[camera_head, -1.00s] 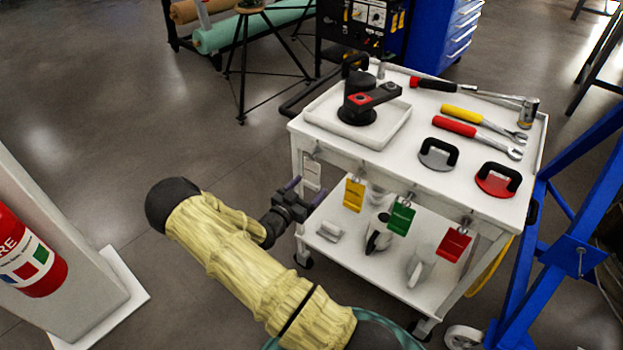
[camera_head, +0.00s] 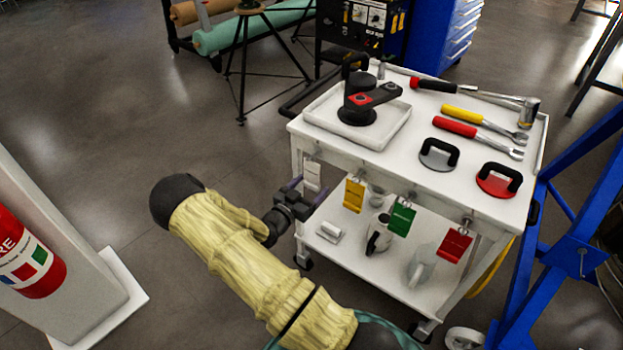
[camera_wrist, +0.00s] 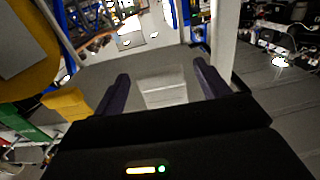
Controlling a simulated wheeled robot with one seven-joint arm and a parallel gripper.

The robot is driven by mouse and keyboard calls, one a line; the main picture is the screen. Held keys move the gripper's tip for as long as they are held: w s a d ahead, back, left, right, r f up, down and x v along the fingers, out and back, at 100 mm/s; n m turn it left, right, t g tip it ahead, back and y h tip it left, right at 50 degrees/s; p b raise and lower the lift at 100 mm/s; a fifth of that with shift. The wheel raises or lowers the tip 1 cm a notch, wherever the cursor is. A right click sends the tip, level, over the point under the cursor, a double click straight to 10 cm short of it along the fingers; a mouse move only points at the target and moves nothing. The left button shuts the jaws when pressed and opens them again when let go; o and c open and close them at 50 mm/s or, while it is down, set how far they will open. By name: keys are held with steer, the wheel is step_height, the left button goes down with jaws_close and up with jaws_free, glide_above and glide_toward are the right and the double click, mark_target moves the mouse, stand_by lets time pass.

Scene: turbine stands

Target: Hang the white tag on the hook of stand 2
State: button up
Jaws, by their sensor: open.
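The white tag (camera_head: 312,177) hangs from the cart's left end, at the end of a row of colored tags. My gripper (camera_head: 308,189) is at the white tag, with its purple fingers open around the tag's lower part. In the wrist view, a pale ribbed piece that appears to be the white tag (camera_wrist: 165,92) lies between the two open fingers, with gaps at both sides. A blue stand (camera_head: 575,200) is at the right; I cannot read a number on it, so I cannot tell whether it is stand 2.
Yellow (camera_head: 354,195), green (camera_head: 401,218) and red (camera_head: 455,245) tags hang along the white cart's (camera_head: 470,198) edge. Tools and suction cups lie on top. A pillar with a fire extinguisher (camera_head: 25,255) stands at the left. Open floor (camera_head: 110,130) lies behind my arm.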

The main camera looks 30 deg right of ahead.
steer(key=c, duration=1.4)
steer(key=shift+c, duration=0.2)
steer(key=shift+s+a, duration=0.25)
steer(key=shift+a, duration=0.35)
steer(key=shift+v, duration=1.25)
